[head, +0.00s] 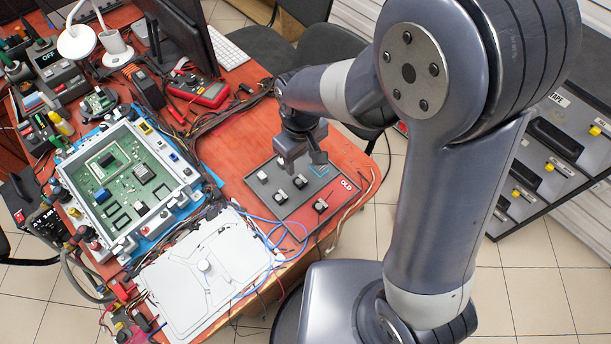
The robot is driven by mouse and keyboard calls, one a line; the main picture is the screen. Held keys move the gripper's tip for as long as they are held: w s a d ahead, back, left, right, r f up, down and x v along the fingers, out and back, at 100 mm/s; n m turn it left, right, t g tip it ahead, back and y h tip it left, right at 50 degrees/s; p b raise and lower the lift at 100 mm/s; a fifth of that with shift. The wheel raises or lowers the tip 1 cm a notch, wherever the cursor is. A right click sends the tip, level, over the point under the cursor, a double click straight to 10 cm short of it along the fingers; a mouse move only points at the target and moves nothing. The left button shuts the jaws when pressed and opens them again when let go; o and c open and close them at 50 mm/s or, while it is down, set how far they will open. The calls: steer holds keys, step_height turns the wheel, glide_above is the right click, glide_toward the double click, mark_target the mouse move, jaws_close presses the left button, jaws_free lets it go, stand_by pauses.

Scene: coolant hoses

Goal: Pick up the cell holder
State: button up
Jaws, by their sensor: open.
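A grey tray (318,224) marked OLD lies on the right part of the red table. Several small dark parts with pale tops sit in it: one at the left (262,177), one at the lower middle (280,197), one under my gripper (300,182) and one at the right (320,205). I cannot tell which of them, if any, is the cell holder. My gripper (301,161) is open and points down above the far part of the tray. It looks empty. The gripper and arm hide some of the tray's far side.
A framed green circuit board (125,175) and a white panel (205,275) fill the table's left and front. Blue and white cables run between the panel and the tray. A red multimeter (198,90) and a cable bundle lie behind. A dark drawer rack (555,145) stands at right.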

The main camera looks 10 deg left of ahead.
glide_above(300, 180)
steer(key=f, duration=0.4)
steer(key=shift+s+d+f, duration=0.2)
steer(key=shift+s+d, duration=0.05)
steer(key=shift+w+a+f, duration=0.1)
steer(key=shift+a+f, duration=0.05)
steer(key=shift+f, duration=1.2)
steer(key=shift+w+a+f, duration=0.1)
steer(key=shift+f, duration=1.25)
steer(key=c, duration=1.1)
